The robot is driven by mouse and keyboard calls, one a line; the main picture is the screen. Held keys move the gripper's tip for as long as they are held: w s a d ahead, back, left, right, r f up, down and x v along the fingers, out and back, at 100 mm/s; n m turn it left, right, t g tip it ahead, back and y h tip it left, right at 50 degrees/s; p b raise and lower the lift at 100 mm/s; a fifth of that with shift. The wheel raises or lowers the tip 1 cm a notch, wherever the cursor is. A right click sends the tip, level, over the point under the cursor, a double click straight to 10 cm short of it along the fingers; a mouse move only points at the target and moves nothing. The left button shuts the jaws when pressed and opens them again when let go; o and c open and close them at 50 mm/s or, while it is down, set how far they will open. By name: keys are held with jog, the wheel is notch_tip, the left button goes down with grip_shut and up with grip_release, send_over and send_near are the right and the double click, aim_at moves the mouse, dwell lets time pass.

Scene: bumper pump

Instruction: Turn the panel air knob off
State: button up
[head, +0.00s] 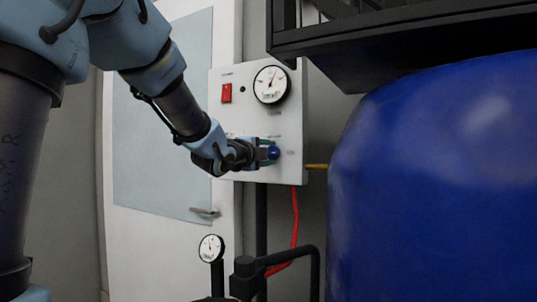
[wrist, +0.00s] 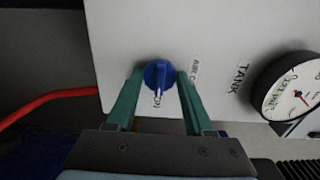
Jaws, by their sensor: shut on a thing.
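The blue air knob (head: 273,153) is on the lower part of the white control panel (head: 237,115). In the wrist view the knob (wrist: 158,68) sits between the two green fingers of my gripper (wrist: 160,76). My gripper is closed on the knob, with one finger on each side. A white mark on the knob points toward the printed "ON", which lies between the fingers in the wrist view. In the head view my gripper (head: 267,150) reaches the knob from the left and partly covers the panel around it.
A red switch (head: 226,93) and a round gauge (head: 271,85) are above the knob. A large blue tank (head: 435,180) stands to the right. A red hose (head: 295,220) hangs below the panel, and a smaller gauge (head: 211,248) stands lower down. A dark frame (head: 400,35) overhangs the upper right.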

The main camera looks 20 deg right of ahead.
grip_shut()
jog(key=shift+n, duration=0.3)
jog(key=n+b, duration=0.1)
jog(key=n, duration=0.4)
jog(key=n+p, duration=0.1)
jog(key=n, duration=0.5)
jog(key=shift+n, duration=0.4)
jog(key=n+p, duration=0.1)
jog(key=n, duration=0.4)
jog(key=shift+f+p, duration=0.1)
jog(key=shift+p, duration=0.3)
jog(key=shift+n, duration=0.4)
jog(key=o, duration=0.8)
grip_release()
